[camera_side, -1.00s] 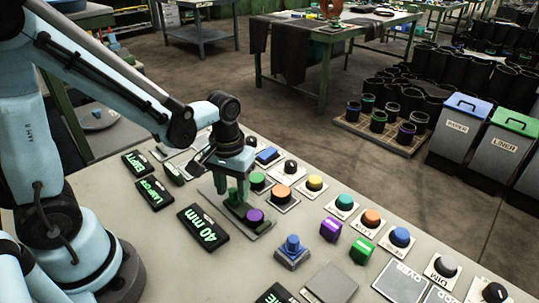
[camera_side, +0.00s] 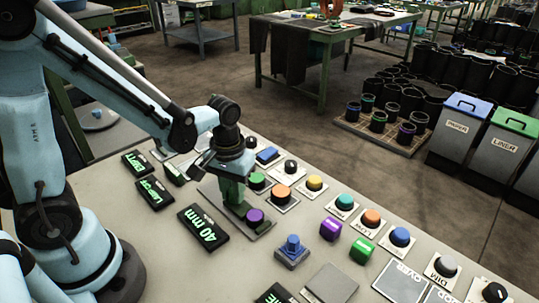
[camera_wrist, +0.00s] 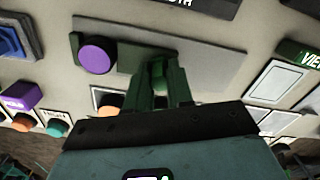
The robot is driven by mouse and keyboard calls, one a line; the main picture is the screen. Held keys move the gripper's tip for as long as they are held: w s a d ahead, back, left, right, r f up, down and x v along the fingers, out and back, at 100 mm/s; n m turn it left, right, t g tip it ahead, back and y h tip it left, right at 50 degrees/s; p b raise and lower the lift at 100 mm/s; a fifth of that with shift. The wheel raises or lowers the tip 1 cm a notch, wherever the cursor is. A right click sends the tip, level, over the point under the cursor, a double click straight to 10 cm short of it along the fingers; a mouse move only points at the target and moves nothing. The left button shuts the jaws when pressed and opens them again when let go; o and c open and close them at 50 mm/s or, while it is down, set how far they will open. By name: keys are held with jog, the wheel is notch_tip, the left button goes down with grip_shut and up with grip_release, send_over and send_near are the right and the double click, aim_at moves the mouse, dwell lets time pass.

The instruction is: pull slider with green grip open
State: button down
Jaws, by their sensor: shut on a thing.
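The slider is a grey plate (camera_side: 212,192) on the bench top, with a green grip (camera_wrist: 159,76) on it. A purple round knob (camera_side: 254,216) sits at one end of the slider; it also shows in the wrist view (camera_wrist: 97,56). My gripper (camera_side: 233,198) points down over the slider, and its fingers (camera_wrist: 159,88) are shut on the green grip. The fingers hide most of the grip in both views. A gap lies between the fingers and the purple knob.
A black "40 mm" display (camera_side: 203,229) lies just left of the slider. Green and orange buttons (camera_side: 280,192) stand close behind it. A blue knob (camera_side: 292,247), a purple block (camera_side: 331,229) and a green block (camera_side: 362,250) stand in front right.

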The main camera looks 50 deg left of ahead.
jog(key=shift+a, duration=1.9)
jog(key=c, duration=1)
grip_release()
notch_tip(320, 180, up, 12)
jog(key=shift+d, duration=0.1)
